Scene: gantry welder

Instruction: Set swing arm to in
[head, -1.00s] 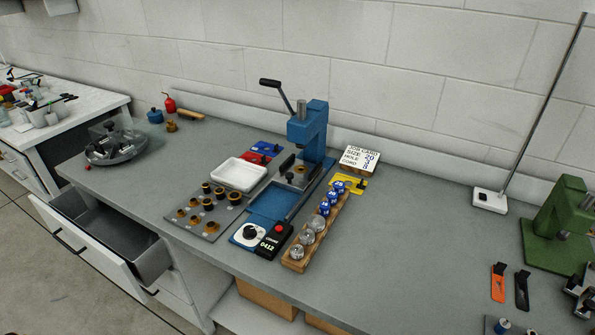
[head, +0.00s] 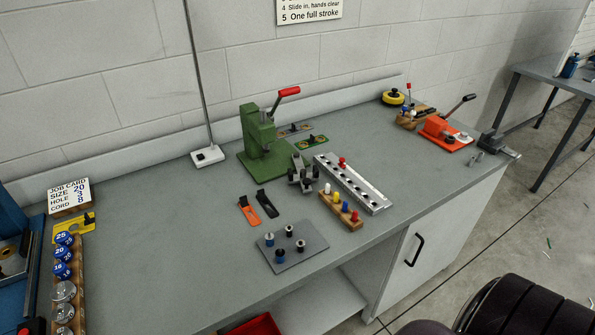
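No part is clearly recognisable as the swing arm. A green press (head: 258,135) with a red-handled lever (head: 285,93) stands near the wall in the middle of the bench. A dark grey metal fixture (head: 301,174) with knobs sits at the front right of its base; whether this is the swing arm, and whether it is in or out, I cannot tell. Neither of my grippers shows in the head view.
Orange and black tools (head: 249,211) and a grey plate of small spools (head: 291,246) lie before the press. A long hole rail (head: 352,184) and peg block (head: 341,210) are right of it. An orange lever tool (head: 445,132) stands further right. The bench's left middle is clear.

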